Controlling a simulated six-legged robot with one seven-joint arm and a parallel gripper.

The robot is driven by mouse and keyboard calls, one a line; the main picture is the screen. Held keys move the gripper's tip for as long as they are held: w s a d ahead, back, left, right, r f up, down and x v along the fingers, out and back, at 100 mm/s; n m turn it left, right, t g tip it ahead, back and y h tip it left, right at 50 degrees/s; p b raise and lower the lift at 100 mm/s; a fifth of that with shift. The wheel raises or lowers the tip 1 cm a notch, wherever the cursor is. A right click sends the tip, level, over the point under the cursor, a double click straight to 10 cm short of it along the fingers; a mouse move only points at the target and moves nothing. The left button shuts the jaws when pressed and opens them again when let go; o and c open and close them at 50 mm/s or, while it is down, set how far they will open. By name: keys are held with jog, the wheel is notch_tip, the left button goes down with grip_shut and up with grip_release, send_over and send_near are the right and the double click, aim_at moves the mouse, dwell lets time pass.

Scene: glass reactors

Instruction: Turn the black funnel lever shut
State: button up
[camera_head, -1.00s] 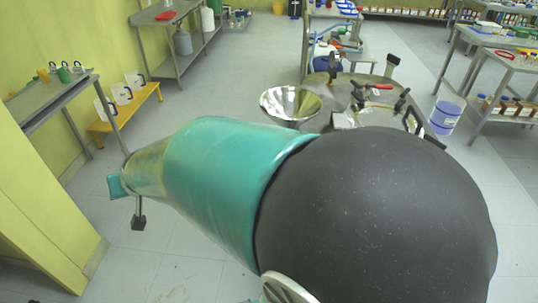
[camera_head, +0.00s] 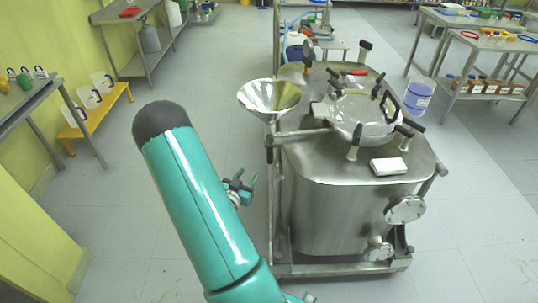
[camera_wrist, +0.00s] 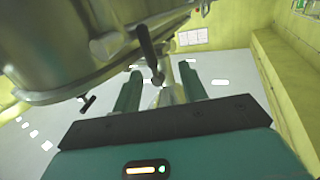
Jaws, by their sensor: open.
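The steel funnel (camera_head: 269,97) stands above the left edge of the steel reactor (camera_head: 335,205) in the head view. A black lever-like part (camera_head: 270,149) shows small below the funnel; its exact angle is hard to tell. In the wrist view a black lever (camera_wrist: 149,52) hangs beside steel pipework, its lower end appearing between my finger tips in the picture. My gripper (camera_wrist: 160,88) is open and empty, with two teal fingers apart. In the head view my gripper (camera_head: 243,186) is small, left of the reactor and partly hidden by my teal arm.
Black clamp handles (camera_head: 354,143) stand around the reactor's lid. A black T-handle (camera_wrist: 87,103) shows left of my fingers. A yellow bench (camera_head: 95,113) and a table (camera_head: 40,88) are at left. Floor is free between them and the reactor.

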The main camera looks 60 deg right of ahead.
aim_at(268, 156)
jog(key=shift+g+h, duration=0.4)
jog(key=shift+g, duration=0.1)
jog(key=d, duration=0.4)
jog(key=s+d, duration=0.1)
jog(key=d, duration=0.4)
jog(key=s+d, duration=0.1)
jog(key=d, duration=0.4)
jog(key=shift+d+f, duration=0.15)
jog(key=shift+f, duration=0.15)
grip_shut()
